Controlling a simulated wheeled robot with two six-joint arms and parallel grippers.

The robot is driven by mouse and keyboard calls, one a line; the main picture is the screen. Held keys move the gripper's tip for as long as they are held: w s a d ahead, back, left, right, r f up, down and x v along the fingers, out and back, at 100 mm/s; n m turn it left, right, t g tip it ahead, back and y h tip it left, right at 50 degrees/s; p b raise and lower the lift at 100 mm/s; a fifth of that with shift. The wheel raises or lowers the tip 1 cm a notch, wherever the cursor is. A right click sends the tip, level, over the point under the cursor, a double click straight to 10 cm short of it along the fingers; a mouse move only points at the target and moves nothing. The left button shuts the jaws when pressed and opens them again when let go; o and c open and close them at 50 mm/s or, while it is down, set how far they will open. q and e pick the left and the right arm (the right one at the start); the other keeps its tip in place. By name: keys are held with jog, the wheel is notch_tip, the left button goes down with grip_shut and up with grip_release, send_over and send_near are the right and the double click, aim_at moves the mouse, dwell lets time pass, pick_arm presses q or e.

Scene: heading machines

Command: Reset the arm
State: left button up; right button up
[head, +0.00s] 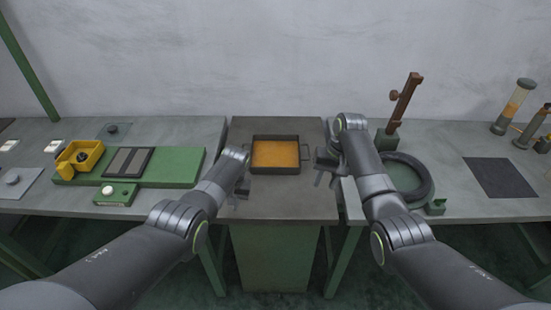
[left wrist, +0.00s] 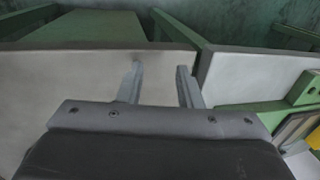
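A dark rectangular tray (head: 275,171) with side handles and an orange-yellow inside rests on the middle table. My left gripper (head: 241,189) is just left of the tray, above the table. In the left wrist view my left gripper (left wrist: 160,85) has its two fingers apart, with nothing between them. My right gripper (head: 326,180) is just right of the tray, near the table's right edge. Its fingers look apart and it holds nothing that I can see. Both arms reach forward.
The left table bears a green board (head: 180,168) with a yellow fixture (head: 80,156). The right table bears a black ring (head: 424,180), a brown post on a green base (head: 403,100), and a dark mat (head: 499,177). The middle table's front is bare.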

jog(key=shift+d+r, duration=0.1)
jog(key=shift+r, duration=0.4)
